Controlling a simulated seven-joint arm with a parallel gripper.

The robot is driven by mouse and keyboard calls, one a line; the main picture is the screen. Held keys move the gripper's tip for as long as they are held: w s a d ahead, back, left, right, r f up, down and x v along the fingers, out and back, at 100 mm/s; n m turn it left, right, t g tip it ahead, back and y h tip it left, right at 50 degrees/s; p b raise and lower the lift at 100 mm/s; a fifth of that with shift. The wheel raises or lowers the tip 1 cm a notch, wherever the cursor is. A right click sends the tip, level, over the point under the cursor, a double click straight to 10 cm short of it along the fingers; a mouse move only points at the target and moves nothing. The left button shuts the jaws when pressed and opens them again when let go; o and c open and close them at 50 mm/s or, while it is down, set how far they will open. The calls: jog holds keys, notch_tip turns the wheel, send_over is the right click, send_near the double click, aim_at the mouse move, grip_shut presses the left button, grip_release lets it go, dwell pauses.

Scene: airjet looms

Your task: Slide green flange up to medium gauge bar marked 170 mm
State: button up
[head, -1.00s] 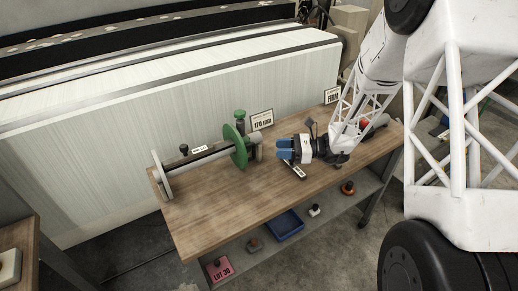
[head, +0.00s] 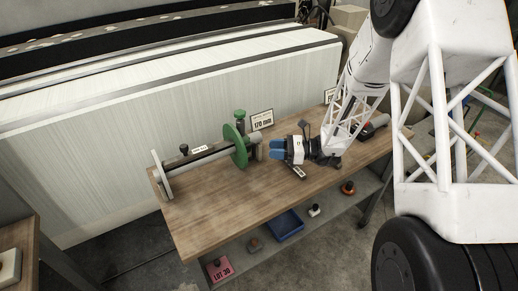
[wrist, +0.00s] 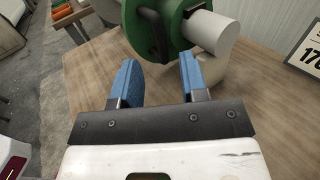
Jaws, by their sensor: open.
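The green flange (head: 238,151) stands upright around the pale shaft, towards its right end. It also shows at the top of the wrist view (wrist: 172,40). A dark bar with a black knob and a small white label (head: 199,149) runs along the shaft between the pale left flange (head: 161,174) and the green flange. Its label is too small to read, and I cannot tell whether its end touches the green flange. A sign (head: 262,121) behind reads 170 mm. My gripper (head: 277,149) is open and empty, right of the green flange and apart from it; its blue fingers (wrist: 158,80) point towards it.
Another dark labelled bar (head: 298,172) lies on the wooden table (head: 215,205) beside my gripper. A green-knobbed post (head: 240,115) stands by the flange. A blue tray (head: 288,226) sits on the lower shelf. The front left tabletop is clear.

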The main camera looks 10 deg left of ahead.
jog(key=shift+s+a, duration=0.2)
jog(key=shift+a, duration=0.75)
jog(key=shift+s+a, duration=0.15)
jog(key=shift+a, duration=0.75)
jog(key=shift+s+a, duration=0.2)
jog(key=shift+a, duration=0.75)
grip_shut()
